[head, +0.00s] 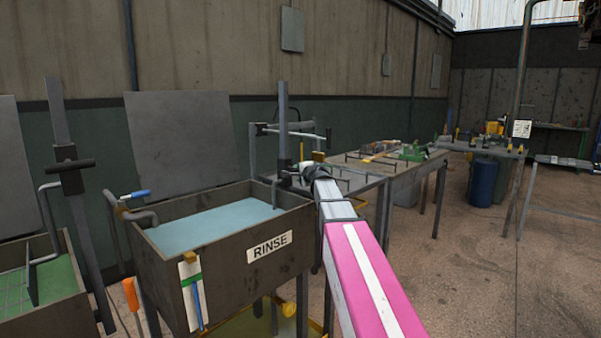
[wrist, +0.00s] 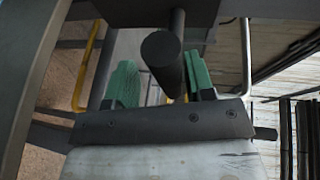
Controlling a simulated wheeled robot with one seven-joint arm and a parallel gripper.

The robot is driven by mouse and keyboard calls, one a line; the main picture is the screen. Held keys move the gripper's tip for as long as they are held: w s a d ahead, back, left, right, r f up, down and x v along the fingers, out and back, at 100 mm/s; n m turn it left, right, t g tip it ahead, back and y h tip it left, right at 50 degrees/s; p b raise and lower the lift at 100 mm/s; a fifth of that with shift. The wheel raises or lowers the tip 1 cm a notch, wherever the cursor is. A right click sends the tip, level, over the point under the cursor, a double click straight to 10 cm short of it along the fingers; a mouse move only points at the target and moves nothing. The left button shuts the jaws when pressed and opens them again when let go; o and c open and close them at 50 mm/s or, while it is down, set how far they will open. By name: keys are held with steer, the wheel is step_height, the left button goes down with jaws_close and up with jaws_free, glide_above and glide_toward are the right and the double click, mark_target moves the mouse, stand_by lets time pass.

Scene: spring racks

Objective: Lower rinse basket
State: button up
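The rinse tank (head: 232,243), labelled RINSE and holding pale blue liquid (head: 215,226), stands left of centre in the head view. No basket can be made out in it. A dark upright post (head: 283,120) rises behind its right end, and a bent grey hanger (head: 276,192) goes down into the tank there. My gripper (head: 311,172) is by this post at the tank's far right corner. In the wrist view its green fingers (wrist: 160,82) stand apart on either side of a dark round bar (wrist: 163,50). A gap shows beside the left finger.
A green-liquid tank (head: 40,275) with a wire basket and its own post (head: 70,165) stands at left. A grey panel (head: 182,140) stands behind the rinse tank. A workbench (head: 400,180) with tools is beyond my arm. The floor at right is mostly clear.

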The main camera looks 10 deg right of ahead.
steer(key=shift+r, duration=0.15)
steer(key=shift+s, duration=0.1)
steer(key=v, duration=1)
steer(key=shift+s, duration=0.25)
steer(key=shift+s+d, duration=0.1)
